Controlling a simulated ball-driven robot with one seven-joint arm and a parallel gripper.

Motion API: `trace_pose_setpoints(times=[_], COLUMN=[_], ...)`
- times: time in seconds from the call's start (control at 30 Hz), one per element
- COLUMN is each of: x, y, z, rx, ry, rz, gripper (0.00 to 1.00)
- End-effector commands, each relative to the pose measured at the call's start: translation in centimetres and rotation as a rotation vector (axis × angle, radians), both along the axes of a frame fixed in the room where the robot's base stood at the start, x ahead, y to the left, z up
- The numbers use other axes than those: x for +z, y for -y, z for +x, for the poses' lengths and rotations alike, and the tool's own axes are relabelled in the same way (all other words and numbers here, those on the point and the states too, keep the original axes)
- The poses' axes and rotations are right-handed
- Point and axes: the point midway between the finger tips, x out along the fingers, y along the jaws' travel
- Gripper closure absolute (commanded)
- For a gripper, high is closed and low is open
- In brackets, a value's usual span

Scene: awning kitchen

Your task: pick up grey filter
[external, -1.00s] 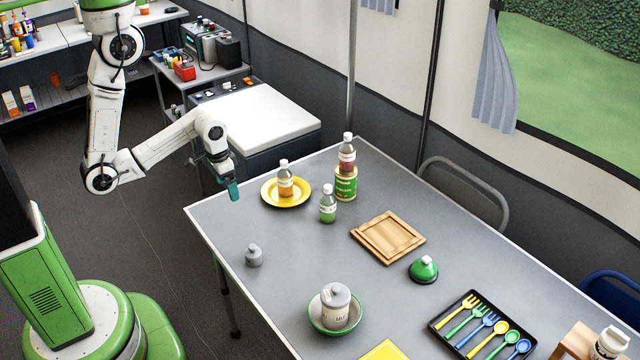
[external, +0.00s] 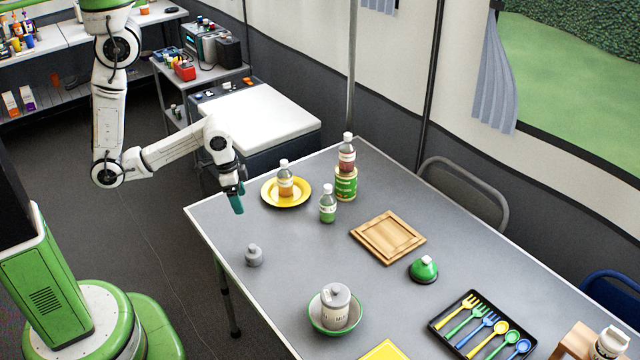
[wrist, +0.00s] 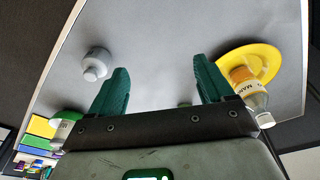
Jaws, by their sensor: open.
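The grey filter (external: 254,255) is a small grey piece with a knob-like top, standing near the left edge of the grey table. In the wrist view it shows at upper left (wrist: 97,63), outside the left finger. My gripper (external: 238,206) is above the table's far left part, short of the yellow plate and beyond the filter. In the wrist view its two green fingers (wrist: 154,82) are apart with nothing between them. My gripper does not touch the filter.
A yellow plate (external: 299,204) with a bottle (external: 285,182) is right of my gripper. A green bottle (external: 327,205), a wooden board (external: 388,237) and a green bowl (external: 314,318) with a jar stand further off. The table around the filter is clear.

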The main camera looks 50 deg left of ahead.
Motion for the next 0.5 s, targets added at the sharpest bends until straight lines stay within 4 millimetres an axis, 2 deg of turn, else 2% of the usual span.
trace_pose_setpoints(times=[0.03,0.2,0.33,0.5], x=[0.2,0.9,1.3,0.7], y=[2.1,7.4,9.7,10.7], z=[-0.6,-3.0,-4.5,-5.2], rx=[-0.115,-0.427,-0.568,-0.627], ry=[0.017,0.06,0.082,0.087], rz=[-0.01,-0.04,-0.054,-0.06], gripper=[0.19,0.19,0.19,0.19])
